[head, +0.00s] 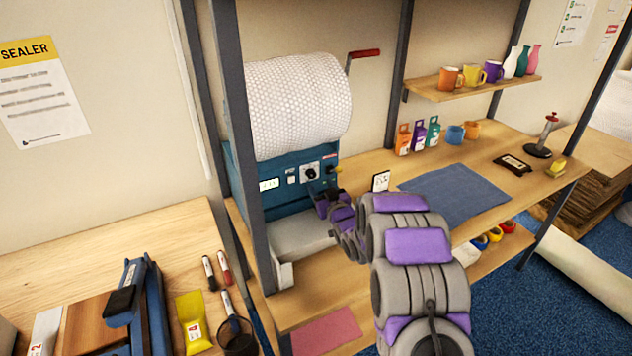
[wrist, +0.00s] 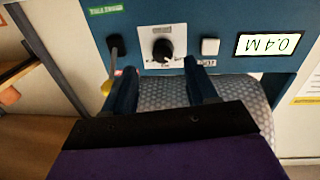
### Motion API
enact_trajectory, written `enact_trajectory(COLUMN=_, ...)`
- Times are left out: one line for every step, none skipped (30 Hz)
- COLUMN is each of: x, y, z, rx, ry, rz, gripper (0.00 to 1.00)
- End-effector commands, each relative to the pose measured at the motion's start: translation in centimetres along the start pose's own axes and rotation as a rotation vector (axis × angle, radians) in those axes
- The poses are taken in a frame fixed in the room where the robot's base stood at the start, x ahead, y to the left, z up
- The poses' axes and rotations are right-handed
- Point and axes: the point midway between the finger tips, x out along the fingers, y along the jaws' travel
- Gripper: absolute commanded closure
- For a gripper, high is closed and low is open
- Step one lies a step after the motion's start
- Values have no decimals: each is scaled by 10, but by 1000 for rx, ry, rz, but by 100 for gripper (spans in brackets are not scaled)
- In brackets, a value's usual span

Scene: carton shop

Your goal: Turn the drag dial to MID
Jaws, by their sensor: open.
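The drag dial is a black knob on a white plate on the blue machine's front panel. It shows in the head view (head: 311,173) and near the top middle of the wrist view (wrist: 162,50). The plate's print is too small to read, and I cannot tell which mark the knob points to. My gripper (wrist: 160,70) is open, its two dark fingers apart and pointing at the panel, just below the dial in the wrist view. Nothing is between the fingers, and they appear apart from the knob. In the head view my gripper (head: 322,194) is close to the panel, partly hidden by my arm.
A bubble-wrap roll (head: 297,104) sits above the machine. A steel post (head: 247,150) stands left.

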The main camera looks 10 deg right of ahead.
Motion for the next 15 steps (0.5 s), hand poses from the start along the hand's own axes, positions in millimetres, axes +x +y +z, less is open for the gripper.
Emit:
enact_trajectory(x=8, y=-2, z=2, rx=0, ry=-2, rz=-3, gripper=43)
enact_trajectory(x=12, y=-2, z=2, rx=0, ry=-2, rz=-3, gripper=43)
enact_trajectory(x=18, y=-1, z=2, rx=0, ry=0, rz=-2, gripper=43)
enact_trajectory(x=22, y=-1, z=2, rx=0, ry=1, rz=-2, gripper=43)
enact_trajectory(x=25, y=0, z=2, rx=1, ry=1, rz=-2, gripper=43)
enact_trajectory(x=29, y=0, z=3, rx=2, ry=-1, rz=-2, gripper=43)
enact_trajectory(x=32, y=1, z=4, rx=2, ry=-3, rz=-2, gripper=43)
enact_trajectory(x=35, y=1, z=4, rx=2, ry=-4, rz=-2, gripper=43)
enact_trajectory(x=38, y=1, z=3, rx=3, ry=-3, rz=-2, gripper=43)
enact_trajectory(x=40, y=2, z=2, rx=3, ry=-1, rz=-2, gripper=43)
enact_trajectory(x=42, y=3, z=2, rx=3, ry=0, rz=-2, gripper=43)
enact_trajectory(x=45, y=3, z=1, rx=4, ry=1, rz=-2, gripper=43)
enact_trajectory(x=46, y=3, z=1, rx=4, ry=1, rz=-1, gripper=43)
enact_trajectory(x=47, y=3, z=1, rx=4, ry=1, rz=-1, gripper=43)
enact_trajectory(x=48, y=3, z=1, rx=4, ry=0, rz=-1, gripper=43)
